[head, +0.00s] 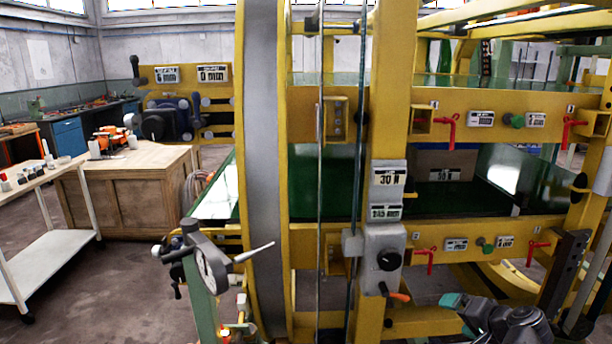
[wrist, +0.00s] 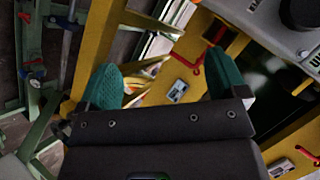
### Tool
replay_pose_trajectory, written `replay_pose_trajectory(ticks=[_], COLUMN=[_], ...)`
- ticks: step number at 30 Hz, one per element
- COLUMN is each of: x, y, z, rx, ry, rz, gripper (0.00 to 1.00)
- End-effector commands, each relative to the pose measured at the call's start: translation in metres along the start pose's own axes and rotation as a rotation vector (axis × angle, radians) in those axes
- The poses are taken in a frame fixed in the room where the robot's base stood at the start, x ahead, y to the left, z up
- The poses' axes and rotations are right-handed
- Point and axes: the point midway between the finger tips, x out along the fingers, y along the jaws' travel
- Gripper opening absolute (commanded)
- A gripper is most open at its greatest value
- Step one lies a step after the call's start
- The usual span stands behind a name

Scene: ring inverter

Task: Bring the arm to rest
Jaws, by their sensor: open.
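My gripper (head: 462,306) shows at the lower right of the head view, low in front of the yellow ring machine (head: 470,272). In the wrist view its two green-padded fingers (wrist: 168,85) stand wide apart with nothing between them. Behind the fingers in that view are a yellow beam with a small label plate (wrist: 178,91) and a red handle (wrist: 190,66). The gripper looks apart from the machine, though the exact gap cannot be told. Most of my arm is outside the head view.
A grey control box with a black knob (head: 389,261) is on the yellow post left of my gripper. Red handles (head: 425,256) stick out from the lower beam. A dial gauge (head: 207,270) stands at the left. A wooden cabinet (head: 125,190) and white cart (head: 50,262) are farther left.

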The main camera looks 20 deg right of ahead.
Motion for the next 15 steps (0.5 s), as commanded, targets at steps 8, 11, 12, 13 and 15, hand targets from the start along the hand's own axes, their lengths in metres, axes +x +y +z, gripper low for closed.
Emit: replay_pose_trajectory(ticks=[8, 11, 12, 13, 15], x=[0.045, 0.051, 0.051, 0.052, 0.052], y=[-0.068, -0.106, -0.124, -0.139, -0.172], z=[0.107, 0.152, 0.172, 0.185, 0.217], rx=[-0.196, -0.35, -0.43, -0.496, -0.649], ry=[-0.485, -0.646, -0.699, -0.733, -0.79], rz=[0.321, 0.476, 0.534, 0.571, 0.619], gripper=[0.91, 0.91, 0.91, 0.91, 0.91])
